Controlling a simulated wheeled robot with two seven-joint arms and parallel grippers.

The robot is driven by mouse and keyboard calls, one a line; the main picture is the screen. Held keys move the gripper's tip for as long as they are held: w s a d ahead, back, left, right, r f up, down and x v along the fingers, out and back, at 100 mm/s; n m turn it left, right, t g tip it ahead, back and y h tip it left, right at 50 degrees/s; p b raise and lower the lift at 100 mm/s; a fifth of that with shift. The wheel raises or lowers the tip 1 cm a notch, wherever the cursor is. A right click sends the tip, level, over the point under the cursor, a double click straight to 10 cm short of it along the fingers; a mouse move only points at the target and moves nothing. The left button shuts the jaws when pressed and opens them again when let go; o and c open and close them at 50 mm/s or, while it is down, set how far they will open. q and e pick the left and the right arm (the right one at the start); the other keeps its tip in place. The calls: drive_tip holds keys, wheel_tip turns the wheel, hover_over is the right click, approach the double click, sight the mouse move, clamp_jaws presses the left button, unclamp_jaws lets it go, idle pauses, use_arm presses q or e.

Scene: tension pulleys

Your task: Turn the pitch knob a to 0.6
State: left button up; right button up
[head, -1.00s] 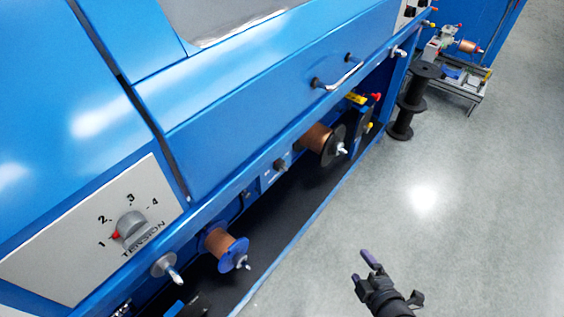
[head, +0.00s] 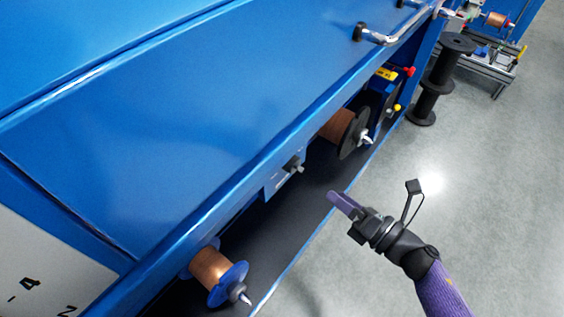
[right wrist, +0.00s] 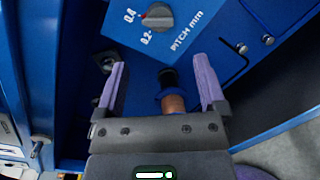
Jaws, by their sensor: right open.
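The pitch knob (right wrist: 157,17) is a grey dial on a blue panel marked "PITCH mm" in the right wrist view, near the top edge. A red mark sits on its left side, towards the 0.4 label; 0.2 is printed below. The upper part of the scale is cut off, and 0.6 is not visible. In the head view the knob (head: 294,165) juts from a small panel under the blue machine cover. My right gripper (head: 343,201) is open and empty, in front of and apart from the knob. It also shows in the right wrist view (right wrist: 160,78). My left gripper is not in view.
Copper spools stand at the lower left (head: 211,268) and at the right (head: 337,125) of the knob. A metal handle (head: 378,38) sticks out from the cover. A black reel stand (head: 433,85) is on the floor.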

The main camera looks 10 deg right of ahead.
sight(301, 170)
drive_tip(key=shift+n, duration=0.4)
drive_tip(key=b+x, duration=0.1)
drive_tip(key=x, duration=0.8)
drive_tip(key=shift+a+f+b, duration=0.15)
drive_tip(key=shift+b, duration=0.2)
drive_tip(key=shift+w+a, duration=0.35)
drive_tip(key=shift+w, duration=0.25)
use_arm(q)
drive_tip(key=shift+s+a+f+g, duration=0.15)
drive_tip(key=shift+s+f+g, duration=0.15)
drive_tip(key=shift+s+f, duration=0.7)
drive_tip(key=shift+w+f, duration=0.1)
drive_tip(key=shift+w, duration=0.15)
use_arm(e)
drive_tip(key=c, duration=1.1)
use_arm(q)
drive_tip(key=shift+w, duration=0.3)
